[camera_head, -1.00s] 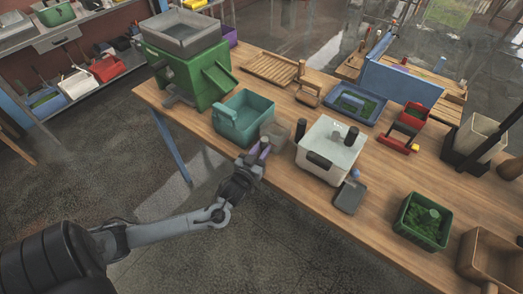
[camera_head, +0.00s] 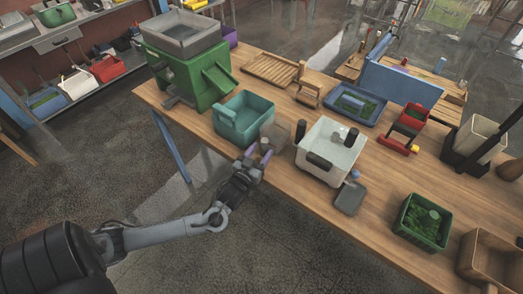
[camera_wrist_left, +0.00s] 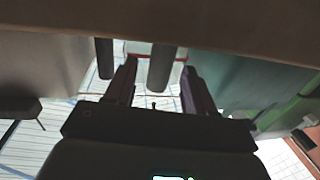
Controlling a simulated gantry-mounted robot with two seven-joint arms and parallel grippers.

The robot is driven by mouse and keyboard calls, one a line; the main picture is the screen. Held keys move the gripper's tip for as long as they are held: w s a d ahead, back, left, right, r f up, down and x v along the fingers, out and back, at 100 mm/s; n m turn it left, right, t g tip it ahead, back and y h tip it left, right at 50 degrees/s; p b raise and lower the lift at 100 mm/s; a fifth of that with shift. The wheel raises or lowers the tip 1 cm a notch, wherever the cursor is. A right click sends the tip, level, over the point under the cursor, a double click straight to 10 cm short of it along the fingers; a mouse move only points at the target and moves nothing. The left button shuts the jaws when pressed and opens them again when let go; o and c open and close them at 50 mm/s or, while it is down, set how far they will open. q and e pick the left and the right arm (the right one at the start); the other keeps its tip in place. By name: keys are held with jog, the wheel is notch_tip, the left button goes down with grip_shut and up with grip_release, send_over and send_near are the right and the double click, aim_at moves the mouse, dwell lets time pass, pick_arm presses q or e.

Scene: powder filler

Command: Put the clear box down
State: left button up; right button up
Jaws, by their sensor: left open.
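The clear box (camera_head: 275,134), small, greyish and see-through, rests on the wooden table between the teal bin and the white box. My left gripper (camera_head: 258,154) is at the table's front edge, just in front of the clear box. Its purple-tipped fingers are spread apart, and I see nothing held between them. I cannot tell whether a fingertip still touches the box. The left wrist view shows the two fingers (camera_wrist_left: 158,88) apart; the clear box is hard to make out there. My right gripper is not in view.
The teal bin (camera_head: 244,119) stands to the left and the white box (camera_head: 331,151) to the right, both close by. A green machine (camera_head: 181,73) is at the table's left end. A grey dish (camera_head: 350,198) and a green bin (camera_head: 421,222) lie further right on the table (camera_head: 290,187).

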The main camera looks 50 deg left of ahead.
pick_arm(q)
jog(key=v, duration=1.1)
jog(key=s+d+f+m+g+h, duration=0.2)
jog(key=s+d+g+h, duration=0.1)
jog(key=d, duration=0.4)
jog(key=s+d+f+m+g+h, duration=0.2)
jog(key=s+d+f+g+h, duration=0.1)
jog(key=d+g, duration=0.4)
jog(key=shift+s+d+f+p, duration=0.15)
jog(key=shift+s+d+p, duration=0.25)
jog(key=shift+s, duration=0.45)
jog(key=s+g, duration=0.1)
jog(key=s+d+m+g, duration=0.1)
jog(key=s, duration=0.1)
jog(key=s+d+r, duration=0.1)
jog(key=shift+s+r+m+g+h, duration=0.1)
jog(key=shift+s+m+g+h, duration=0.2)
jog(key=shift+m+g, duration=0.1)
jog(key=shift+c, duration=1.3)
jog(key=shift+s+r, duration=0.1)
jog(key=shift+s, duration=0.35)
jog(key=shift+c, duration=0.4)
